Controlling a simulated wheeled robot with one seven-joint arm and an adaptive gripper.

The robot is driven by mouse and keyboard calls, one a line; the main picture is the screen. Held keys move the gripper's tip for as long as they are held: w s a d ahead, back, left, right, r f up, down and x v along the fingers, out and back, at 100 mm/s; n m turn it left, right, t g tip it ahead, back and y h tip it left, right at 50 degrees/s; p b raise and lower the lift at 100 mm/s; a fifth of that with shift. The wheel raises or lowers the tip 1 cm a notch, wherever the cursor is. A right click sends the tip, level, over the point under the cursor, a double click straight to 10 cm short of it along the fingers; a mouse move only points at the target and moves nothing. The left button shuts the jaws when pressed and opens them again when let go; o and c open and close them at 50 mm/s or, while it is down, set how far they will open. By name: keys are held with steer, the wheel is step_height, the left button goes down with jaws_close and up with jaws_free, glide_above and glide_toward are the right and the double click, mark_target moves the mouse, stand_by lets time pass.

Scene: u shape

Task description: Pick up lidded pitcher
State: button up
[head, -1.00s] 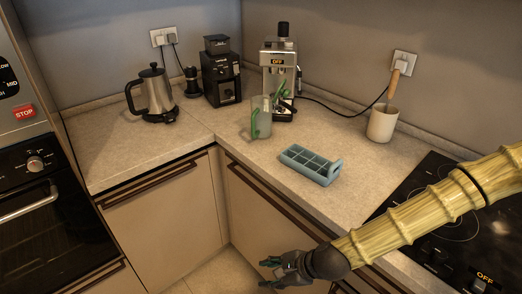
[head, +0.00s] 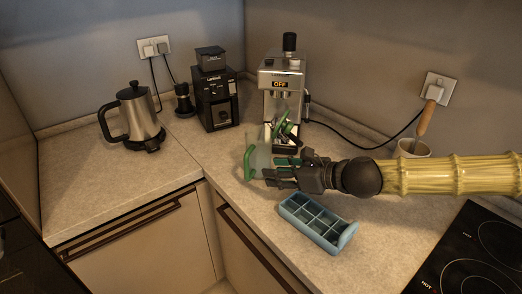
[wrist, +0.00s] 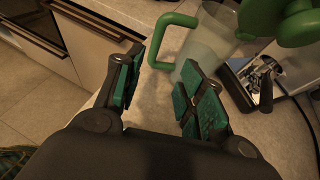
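The pitcher (head: 258,153) has a translucent body and a green handle. It stands on the counter in front of the espresso machine, partly hidden by my gripper in the head view. It also shows in the wrist view (wrist: 207,46), with its handle facing left and green parts, perhaps the lid, at the upper right. My gripper (head: 277,174) is at the pitcher's near right side in the head view. In the wrist view my gripper (wrist: 163,78) is open, nothing between its fingers, with the handle just beyond the fingertips. I cannot tell whether it touches the pitcher.
A blue divided tray (head: 318,222) lies just below my gripper. The espresso machine (head: 282,77) stands close behind the pitcher. A grinder (head: 217,95) and steel kettle (head: 137,112) are to the left. A mug (head: 413,149) is behind my arm; the cooktop (head: 470,255) is lower right.

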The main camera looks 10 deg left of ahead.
mark_target(247, 179)
steer(key=x, duration=0.5)
steer(key=shift+a+r+p, duration=0.1)
steer(key=shift+a+p, duration=0.05)
steer(key=shift+p, duration=0.2)
steer(key=shift+s+a+p+x, duration=0.1)
steer(key=shift+s+p+x, duration=0.2)
steer(key=shift+x, duration=0.75)
steer(key=shift+s+a+p+x, duration=0.15)
steer(key=shift+p+x, duration=0.25)
steer(key=shift+x, duration=0.65)
steer(key=shift+w+a, duration=0.3)
steer(key=shift+a, duration=0.2)
jaws_close()
